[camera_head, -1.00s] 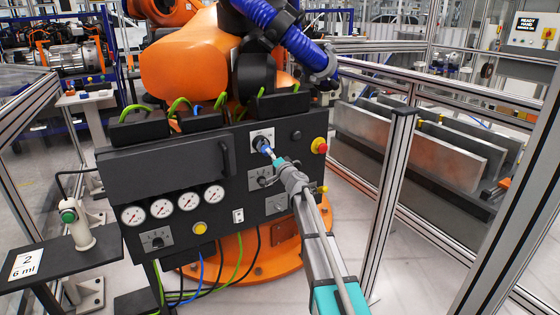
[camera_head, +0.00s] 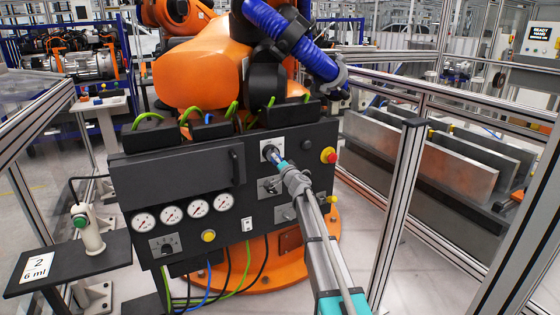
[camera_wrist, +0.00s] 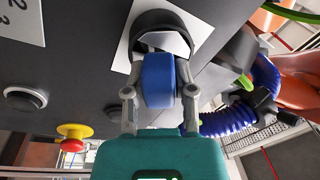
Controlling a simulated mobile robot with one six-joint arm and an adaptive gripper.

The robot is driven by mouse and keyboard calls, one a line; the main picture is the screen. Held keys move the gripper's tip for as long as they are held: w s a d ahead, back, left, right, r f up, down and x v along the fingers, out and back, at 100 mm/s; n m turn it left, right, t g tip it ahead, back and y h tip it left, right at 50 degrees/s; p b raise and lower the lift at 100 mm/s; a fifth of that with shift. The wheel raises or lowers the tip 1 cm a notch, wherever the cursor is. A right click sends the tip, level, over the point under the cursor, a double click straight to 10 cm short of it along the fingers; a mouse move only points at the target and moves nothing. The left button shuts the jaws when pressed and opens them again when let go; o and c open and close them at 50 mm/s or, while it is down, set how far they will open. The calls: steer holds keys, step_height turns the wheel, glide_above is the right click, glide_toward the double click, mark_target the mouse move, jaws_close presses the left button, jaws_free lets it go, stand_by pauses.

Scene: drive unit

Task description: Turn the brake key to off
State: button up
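The brake key (camera_wrist: 158,80) has a wide blue head and sits in a round dark switch on a white plate (camera_wrist: 200,28) of the black panel. It also shows as a small blue piece (camera_head: 278,159) in the head view. My gripper (camera_wrist: 159,92) has one grey finger on each side of the blue head, seemingly shut on it. My gripper (camera_head: 284,172) reaches up to the panel from the lower right in the head view. The plate's markings are mostly hidden, so the key's setting cannot be read.
A red emergency stop with a yellow collar (camera_head: 328,155) sits right of the key, with a dark round button (camera_head: 304,144) between. A door handle (camera_head: 237,166) sticks out on the left. Another rotary switch (camera_head: 272,186) is just below. A metal fence post (camera_head: 404,190) stands at right.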

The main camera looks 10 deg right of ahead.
jaws_close()
steer(key=shift+s+d+n+y, duration=0.1)
steer(key=shift+n+y, duration=0.15)
steer(key=shift+n, duration=1.15)
steer(key=shift+s+n+y, duration=0.1)
steer(key=shift+n+y, duration=0.15)
steer(key=shift+n, duration=1.15)
